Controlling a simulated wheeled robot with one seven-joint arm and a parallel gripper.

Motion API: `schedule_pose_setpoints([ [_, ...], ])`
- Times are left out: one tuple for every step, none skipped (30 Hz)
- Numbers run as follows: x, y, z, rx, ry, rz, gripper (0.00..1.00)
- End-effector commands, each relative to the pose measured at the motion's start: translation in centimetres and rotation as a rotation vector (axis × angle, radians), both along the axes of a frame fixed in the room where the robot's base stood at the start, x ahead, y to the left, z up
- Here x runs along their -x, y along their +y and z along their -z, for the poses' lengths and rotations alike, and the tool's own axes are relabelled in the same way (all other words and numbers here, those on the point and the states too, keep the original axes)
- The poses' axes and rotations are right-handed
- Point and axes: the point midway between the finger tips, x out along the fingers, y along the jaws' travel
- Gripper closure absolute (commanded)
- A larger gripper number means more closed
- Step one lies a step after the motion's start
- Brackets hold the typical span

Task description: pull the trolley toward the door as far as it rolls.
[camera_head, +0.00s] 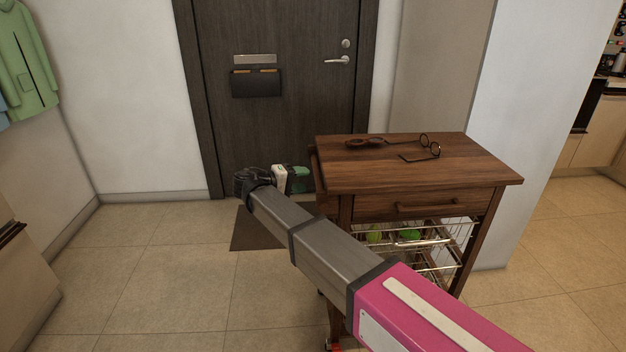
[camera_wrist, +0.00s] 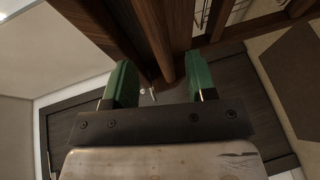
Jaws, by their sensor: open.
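The trolley (camera_head: 450,175) is a dark brown wooden cart with a drawer and wire baskets, standing right of centre in the head view. A wooden bar runs along its left side. The dark door (camera_head: 305,100) is shut behind it, with a silver lever handle. My gripper (camera_head: 298,179) is at the trolley's left side, near the bar. In the wrist view, my gripper's green fingers (camera_wrist: 161,88) are open. The trolley's wooden bar (camera_wrist: 155,40) shows between them, with space on both sides; whether it lies at fingertip depth I cannot tell.
Two pairs of glasses (camera_head: 430,152) lie on the trolley top. A dark doormat (camera_head: 254,230) lies before the door. The tiled floor (camera_head: 170,270) left of the trolley is clear. A pale wall corner (camera_head: 535,120) stands close on the trolley's right.

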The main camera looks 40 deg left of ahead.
Motion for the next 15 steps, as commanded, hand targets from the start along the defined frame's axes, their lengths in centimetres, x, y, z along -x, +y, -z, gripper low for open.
schedule_pose_setpoints([
  [0.9,0.4,-0.2,0.0,0.0,-0.001,0.48],
  [1.4,0.5,-0.2,0.0,0.0,0.0,0.48],
  [2.0,0.7,-0.3,0.0,0.0,-0.001,0.48],
  [2.3,0.8,-0.4,0.0,0.001,-0.001,0.48],
  [2.6,0.9,-0.5,0.0,0.001,-0.001,0.48],
  [3.0,1.0,-0.5,0.0,0.001,0.0,0.48],
  [3.2,1.1,-0.6,0.0,0.0,0.001,0.48],
  [3.4,1.1,-0.6,0.0,0.0,0.001,0.48],
  [3.7,1.2,-0.7,0.0,0.0,0.001,0.48],
  [3.8,1.2,-0.7,0.0,0.0,0.001,0.48],
  [3.9,1.2,-0.7,0.0,0.0,0.001,0.48],
  [4.0,1.2,-0.7,0.0,0.0,0.001,0.48],
  [4.0,1.2,-0.7,0.0,0.0,0.001,0.48],
  [4.0,1.3,-0.7,0.0,0.0,0.001,0.48],
  [4.0,1.3,-0.7,0.0,0.0,0.001,0.48],
])
